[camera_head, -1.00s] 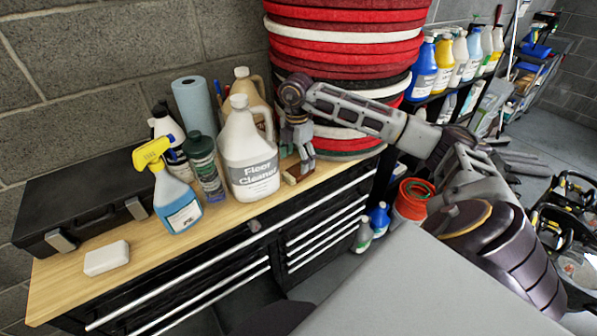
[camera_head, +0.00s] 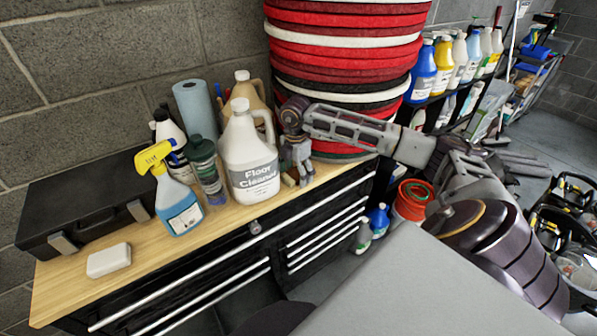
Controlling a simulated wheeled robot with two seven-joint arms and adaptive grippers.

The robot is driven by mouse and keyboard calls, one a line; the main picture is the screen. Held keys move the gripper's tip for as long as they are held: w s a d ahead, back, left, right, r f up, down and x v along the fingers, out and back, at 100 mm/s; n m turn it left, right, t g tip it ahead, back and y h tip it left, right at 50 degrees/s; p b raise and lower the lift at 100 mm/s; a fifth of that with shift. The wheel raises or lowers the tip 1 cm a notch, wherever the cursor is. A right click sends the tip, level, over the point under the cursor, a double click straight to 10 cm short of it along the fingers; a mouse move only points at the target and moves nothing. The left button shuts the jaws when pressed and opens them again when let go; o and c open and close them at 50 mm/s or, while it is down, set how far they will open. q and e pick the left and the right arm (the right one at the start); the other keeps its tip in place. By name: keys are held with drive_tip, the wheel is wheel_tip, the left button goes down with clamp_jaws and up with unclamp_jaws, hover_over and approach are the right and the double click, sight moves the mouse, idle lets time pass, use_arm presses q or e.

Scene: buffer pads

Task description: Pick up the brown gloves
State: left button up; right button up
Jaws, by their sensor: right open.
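My right gripper (camera_head: 299,179) hangs pointing down over the wooden bench top, just right of the floor cleaner jug. It is open. A small brown patch (camera_head: 288,180) shows at the bench just left of and behind its fingers; it may be part of the brown gloves. The rest is hidden by the gripper and jug, so I cannot tell its shape or whether the fingers touch it. My left gripper is not in view.
The white floor cleaner jug (camera_head: 249,157) stands close left of the gripper. A stack of red, white and black pads (camera_head: 345,60) rises close behind. A yellow-topped spray bottle (camera_head: 175,200), green bottle (camera_head: 207,172), white block (camera_head: 109,260) and black case (camera_head: 85,205) share the bench.

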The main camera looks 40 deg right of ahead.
idle(0.4)
drive_tip(key=c, duration=1.1)
drive_tip(key=shift+c, duration=0.2)
drive_tip(key=shift+s+r, duration=0.1)
drive_tip(key=shift+r, duration=0.05)
